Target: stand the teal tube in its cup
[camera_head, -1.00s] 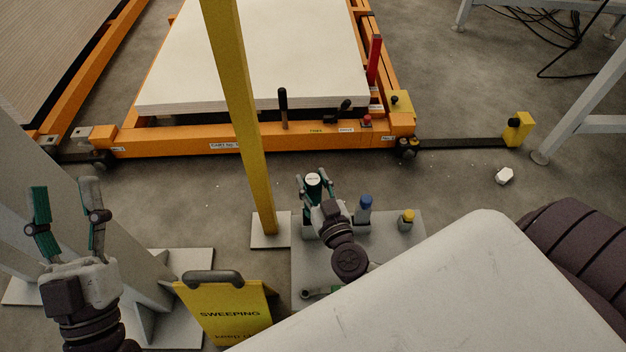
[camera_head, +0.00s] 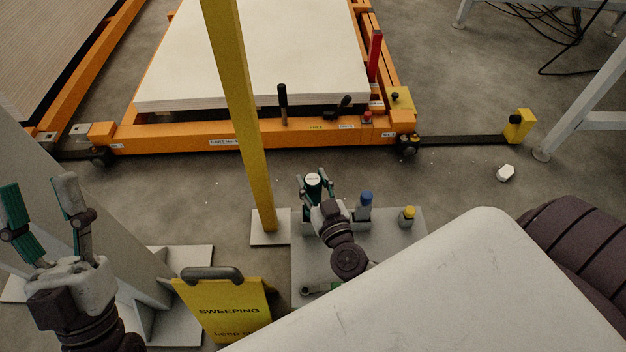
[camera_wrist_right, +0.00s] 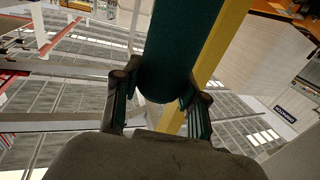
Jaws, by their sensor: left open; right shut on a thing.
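The teal tube (camera_head: 313,190), with a white top, is between the fingers of my right gripper (camera_head: 314,184), which is shut on it. It looks about upright above the left part of the grey plate (camera_head: 385,255). In the right wrist view the tube (camera_wrist_right: 181,45) runs up from between the fingers (camera_wrist_right: 157,85), its rounded end showing. I cannot make out its cup; the gripper and wrist cover the area below the tube, and contact there cannot be told. My left gripper (camera_head: 38,195) is open and empty at the far left.
A blue-topped tube (camera_head: 364,208) and a yellow-topped one (camera_head: 406,218) stand on the plate. A small dark-green thing (camera_head: 320,287) shows at its front left. A yellow post (camera_head: 243,120) rises left of the plate, with a yellow sweeping sign (camera_head: 222,308) in front. An orange cart (camera_head: 180,140) stands behind.

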